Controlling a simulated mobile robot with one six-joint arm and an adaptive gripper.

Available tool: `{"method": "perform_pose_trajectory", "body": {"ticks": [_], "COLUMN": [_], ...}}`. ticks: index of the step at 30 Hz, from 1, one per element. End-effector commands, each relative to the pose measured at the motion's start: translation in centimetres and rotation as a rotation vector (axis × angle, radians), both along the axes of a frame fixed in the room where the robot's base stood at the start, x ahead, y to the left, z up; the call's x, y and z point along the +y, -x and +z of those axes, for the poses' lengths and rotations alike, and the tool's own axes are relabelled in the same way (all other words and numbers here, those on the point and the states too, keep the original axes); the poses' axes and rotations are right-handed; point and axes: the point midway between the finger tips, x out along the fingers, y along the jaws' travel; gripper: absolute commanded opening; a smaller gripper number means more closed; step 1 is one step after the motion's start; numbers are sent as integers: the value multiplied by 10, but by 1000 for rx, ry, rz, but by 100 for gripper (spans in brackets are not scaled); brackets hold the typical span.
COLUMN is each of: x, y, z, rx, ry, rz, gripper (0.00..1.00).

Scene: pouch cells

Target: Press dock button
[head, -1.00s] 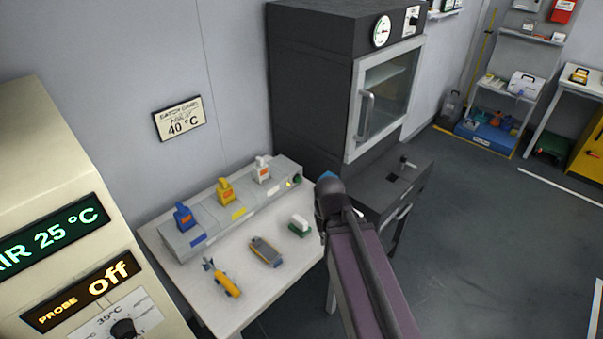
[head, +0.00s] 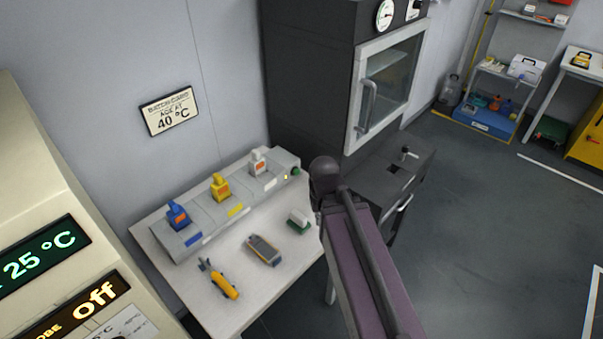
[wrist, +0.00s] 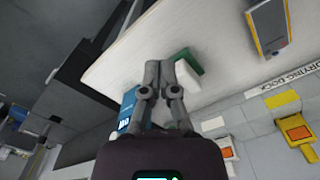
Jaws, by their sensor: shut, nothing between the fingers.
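The grey drying dock (head: 210,222) stands along the back of the white table, with blue, yellow and white units in its bays. A round green button (head: 295,171) is at its right end, beside a small yellow light. In the head view my arm reaches toward the table's right side and hides its own gripper. In the wrist view my gripper (wrist: 160,68) is shut and empty, its fingertips over the white tabletop, in front of a green-and-white block (wrist: 187,62). The dock (wrist: 250,125) lies to its right there. A bit of green shows behind the fingers, too hidden to identify.
A yellow tool (head: 222,284), a grey-and-yellow meter (head: 263,250) and the green-and-white block (head: 298,222) lie on the table (head: 215,313). A dark oven (head: 310,90) stands right behind. A blue lettered object (wrist: 128,108) is close left of my gripper. Open floor lies right.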

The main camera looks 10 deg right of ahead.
Motion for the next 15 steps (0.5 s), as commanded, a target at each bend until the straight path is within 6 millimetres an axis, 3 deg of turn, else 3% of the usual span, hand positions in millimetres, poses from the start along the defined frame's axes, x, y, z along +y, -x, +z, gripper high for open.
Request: {"method": "perform_pose_trajectory", "body": {"ticks": [8,15], "x": [1,0], "y": [-36,-82], "z": [-1,-1], "rx": [-48,-95], "ry": [-27,-87], "rz": [-189,-539], "gripper": [0,0]}}
